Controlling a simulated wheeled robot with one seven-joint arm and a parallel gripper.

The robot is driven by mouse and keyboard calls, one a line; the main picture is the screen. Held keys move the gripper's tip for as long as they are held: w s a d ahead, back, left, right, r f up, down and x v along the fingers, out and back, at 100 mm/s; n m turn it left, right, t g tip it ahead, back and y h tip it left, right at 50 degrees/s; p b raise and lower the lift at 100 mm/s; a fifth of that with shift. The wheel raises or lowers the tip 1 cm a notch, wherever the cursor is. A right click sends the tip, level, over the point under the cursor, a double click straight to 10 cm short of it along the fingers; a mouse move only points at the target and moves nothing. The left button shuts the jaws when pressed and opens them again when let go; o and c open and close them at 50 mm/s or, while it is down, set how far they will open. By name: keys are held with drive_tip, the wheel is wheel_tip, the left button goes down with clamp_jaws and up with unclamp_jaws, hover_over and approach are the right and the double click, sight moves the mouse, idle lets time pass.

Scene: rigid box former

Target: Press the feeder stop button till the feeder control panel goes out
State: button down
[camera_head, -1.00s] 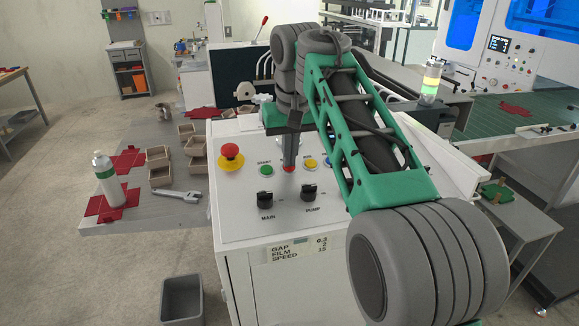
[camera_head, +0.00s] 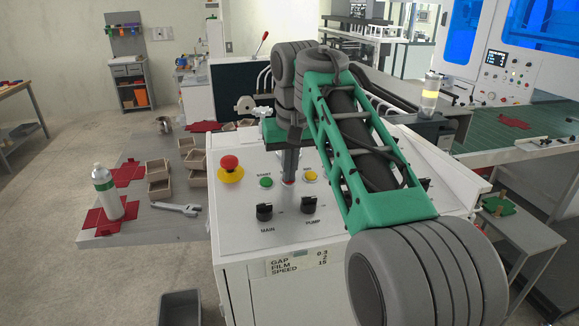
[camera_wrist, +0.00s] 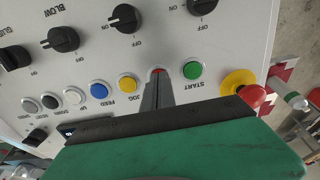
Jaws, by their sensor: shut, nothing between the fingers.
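The feeder control panel (camera_head: 232,208) is a sloped light-grey console top with buttons and black knobs. A red button (camera_wrist: 160,71) sits between the green START button (camera_wrist: 193,69) and the yellow JOG button (camera_wrist: 128,83); its own label is hidden. My gripper (camera_wrist: 157,82) is shut and empty, its fingertips at the red button and covering part of it. In the head view the fingertips (camera_head: 289,179) point down at that button, with a little red showing; I cannot tell whether it is pressed in. A small dark display (camera_wrist: 70,131) is partly hidden by my gripper.
A red mushroom button (camera_head: 229,163) on a yellow base stands left of START. MAIN (camera_head: 264,212) and PUMP (camera_head: 309,205) knobs rise in front.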

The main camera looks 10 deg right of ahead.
drive_tip(key=p+v, duration=0.5)
drive_tip(key=v, duration=0.9)
